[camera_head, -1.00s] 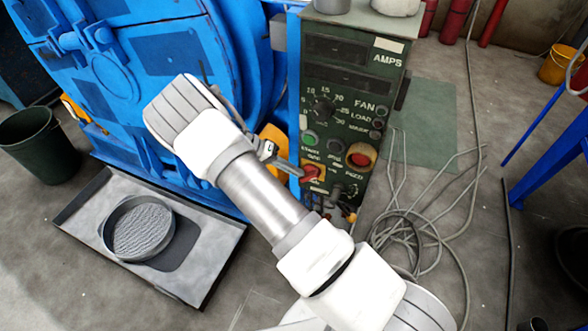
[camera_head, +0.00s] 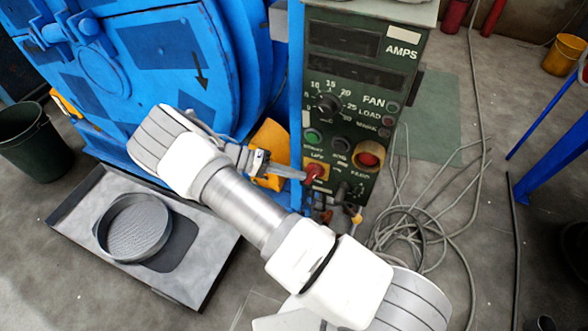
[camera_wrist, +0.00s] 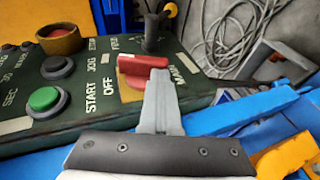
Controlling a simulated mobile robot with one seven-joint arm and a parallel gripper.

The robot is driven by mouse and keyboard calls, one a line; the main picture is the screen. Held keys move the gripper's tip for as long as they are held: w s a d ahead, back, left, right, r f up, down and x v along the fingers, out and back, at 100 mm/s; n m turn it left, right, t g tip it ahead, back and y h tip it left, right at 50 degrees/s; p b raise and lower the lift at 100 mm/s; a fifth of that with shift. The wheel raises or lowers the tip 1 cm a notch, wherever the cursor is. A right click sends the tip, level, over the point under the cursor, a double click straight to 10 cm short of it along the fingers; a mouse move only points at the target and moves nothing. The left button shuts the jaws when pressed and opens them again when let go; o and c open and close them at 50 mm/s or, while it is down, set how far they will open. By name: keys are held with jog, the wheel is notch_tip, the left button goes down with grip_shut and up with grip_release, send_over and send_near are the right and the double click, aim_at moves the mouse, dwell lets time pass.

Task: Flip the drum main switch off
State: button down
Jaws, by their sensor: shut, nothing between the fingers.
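The main switch (camera_head: 314,172) is a red rotary handle on a yellow plate, low on the dark green control panel (camera_head: 345,106). In the wrist view the red main switch (camera_wrist: 143,66) lies just beyond my fingertips, with "MAIN" printed to its right and "OFF" to its left. My gripper (camera_head: 303,176) is shut and empty, its tips at the red handle. In the wrist view the closed fingers (camera_wrist: 158,82) overlap the lower part of the switch and its yellow plate. I cannot tell whether they touch the handle.
A green button (camera_wrist: 43,99), a dark button (camera_wrist: 57,67) and a red button in a yellow collar (camera_head: 368,159) sit close to the switch. The blue drum machine (camera_head: 180,70) stands left of the panel. Loose cables (camera_head: 410,225) lie on the floor at right.

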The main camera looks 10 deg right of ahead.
jog(key=shift+s+d+f+b, duration=0.15)
jog(key=shift+s+f+b, duration=0.15)
jog(key=shift+f, duration=0.3)
jog(key=shift+w+f, duration=0.1)
dwell(0.6)
